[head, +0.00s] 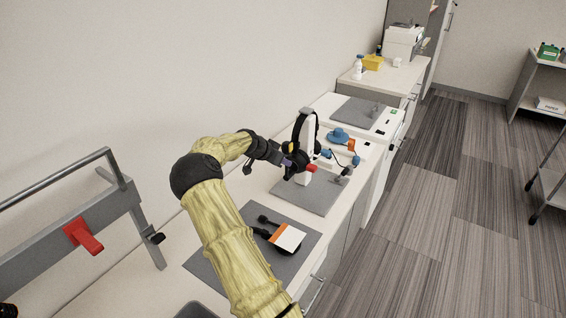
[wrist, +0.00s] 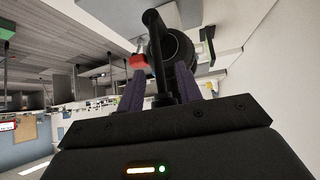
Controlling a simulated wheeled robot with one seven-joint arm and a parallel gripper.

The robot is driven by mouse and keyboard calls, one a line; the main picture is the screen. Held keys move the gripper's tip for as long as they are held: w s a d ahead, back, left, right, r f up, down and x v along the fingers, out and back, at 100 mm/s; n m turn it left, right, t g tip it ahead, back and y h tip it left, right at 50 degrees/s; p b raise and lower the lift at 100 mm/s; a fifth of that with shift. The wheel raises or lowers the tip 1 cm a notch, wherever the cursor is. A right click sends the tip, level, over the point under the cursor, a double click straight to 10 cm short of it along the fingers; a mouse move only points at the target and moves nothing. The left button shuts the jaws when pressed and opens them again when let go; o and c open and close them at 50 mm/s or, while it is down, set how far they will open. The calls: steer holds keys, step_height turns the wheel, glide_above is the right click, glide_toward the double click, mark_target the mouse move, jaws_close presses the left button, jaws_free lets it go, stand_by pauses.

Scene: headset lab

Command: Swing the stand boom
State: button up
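A white upright stand (head: 309,135) holds a black headset (head: 295,135) on a grey mat to the right of my gripper. My gripper (head: 286,164), with purple fingers, is beside the lower ear cup. In the wrist view, a slim black boom (wrist: 156,50) with a rounded end runs between the two fingers (wrist: 161,85). Small gaps seem to show on both sides of it, so my gripper looks open around the boom. The round black ear cup (wrist: 180,52) lies just beyond the fingertips. In the head view my gripper mostly hides the boom.
A red part (head: 311,168) is close to the fingertips. Blue and orange items (head: 338,136) lie behind the stand. A nearer mat (head: 212,262) holds a black item and a white-orange card (head: 288,237). A grey frame with a red lever (head: 84,236) stands at left.

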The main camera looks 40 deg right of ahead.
steer(key=b+v, duration=0.2)
steer(key=v, duration=1.3)
steer(key=shift+w+a, duration=0.15)
steer(key=shift+a, duration=0.05)
steer(key=shift+r, duration=0.15)
steer(key=s+a+f+n+y+p, duration=0.1)
steer(key=s+a+f+n+y, duration=0.5)
steer(key=s, duration=0.3)
steer(key=s+a+n+t+y+p, duration=0.1)
steer(key=s+a+n+y+p, duration=0.1)
steer(key=s+a+n, duration=0.8)
steer(key=s+a+y, duration=0.1)
steer(key=s+a, duration=0.8)
steer(key=a, duration=0.2)
steer(key=shift+r, duration=0.3)
